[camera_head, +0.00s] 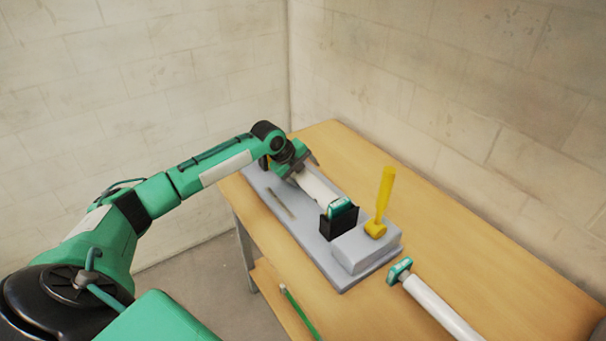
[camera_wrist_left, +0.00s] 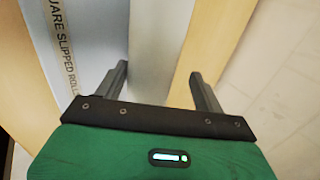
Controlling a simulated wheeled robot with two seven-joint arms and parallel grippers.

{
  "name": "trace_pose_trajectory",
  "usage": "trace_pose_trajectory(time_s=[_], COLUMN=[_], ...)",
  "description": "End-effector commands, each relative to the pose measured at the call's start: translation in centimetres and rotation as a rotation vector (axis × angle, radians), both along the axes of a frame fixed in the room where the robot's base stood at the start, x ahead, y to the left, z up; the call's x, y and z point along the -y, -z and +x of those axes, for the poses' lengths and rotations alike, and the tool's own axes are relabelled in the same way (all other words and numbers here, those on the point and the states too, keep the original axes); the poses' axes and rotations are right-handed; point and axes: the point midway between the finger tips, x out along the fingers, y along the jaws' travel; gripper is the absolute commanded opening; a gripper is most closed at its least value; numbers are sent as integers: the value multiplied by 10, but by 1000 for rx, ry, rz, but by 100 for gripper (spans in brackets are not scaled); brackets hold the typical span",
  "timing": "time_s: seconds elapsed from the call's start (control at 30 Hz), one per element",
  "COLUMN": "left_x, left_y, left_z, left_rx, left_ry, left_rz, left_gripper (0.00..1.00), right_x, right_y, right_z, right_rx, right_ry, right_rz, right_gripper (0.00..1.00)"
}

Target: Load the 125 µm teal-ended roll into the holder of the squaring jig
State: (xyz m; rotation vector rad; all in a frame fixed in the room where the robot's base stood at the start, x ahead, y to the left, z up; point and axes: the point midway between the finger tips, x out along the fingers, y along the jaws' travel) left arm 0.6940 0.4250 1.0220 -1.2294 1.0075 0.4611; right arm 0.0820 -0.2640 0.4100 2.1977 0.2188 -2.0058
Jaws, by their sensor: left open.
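A white roll (camera_head: 317,186) with a teal end lies along the squaring jig (camera_head: 330,258), its near end at the black holder (camera_head: 340,223). Its micron marking is not readable. My left gripper (camera_head: 300,164) is at the far end of this roll and is open. In the left wrist view the open fingers (camera_wrist_left: 159,72) stand either side of a pale surface, seemingly the roll; contact cannot be told. A second white roll (camera_head: 437,305) with a teal end lies on the table at the right. My right gripper is not in view.
A yellow lever (camera_head: 384,195) stands upright on the jig's grey block (camera_head: 365,250). A green pencil-like stick (camera_head: 298,310) lies at the near left. Block walls meet behind the table.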

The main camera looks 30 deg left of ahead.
Motion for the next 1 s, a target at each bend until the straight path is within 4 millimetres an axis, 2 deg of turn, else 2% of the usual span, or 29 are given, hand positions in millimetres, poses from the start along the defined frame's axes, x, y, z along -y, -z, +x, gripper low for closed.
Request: trace_pose_trajectory(time_s=[0.3,0.5,0.7,1.0], left_x=[-16,-23,-25,-26], left_y=[-55,-86,-98,-100], left_z=[-35,-53,-61,-61], left_rx=[4,3,0,1], left_ry=[0,0,0,0], left_rz=[5,1,0,0], left_gripper=[70,70,70,70], right_x=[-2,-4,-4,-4], right_y=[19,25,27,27], right_z=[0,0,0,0], right_rx=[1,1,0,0], right_ry=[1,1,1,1], right_rz=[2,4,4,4], right_gripper=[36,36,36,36])
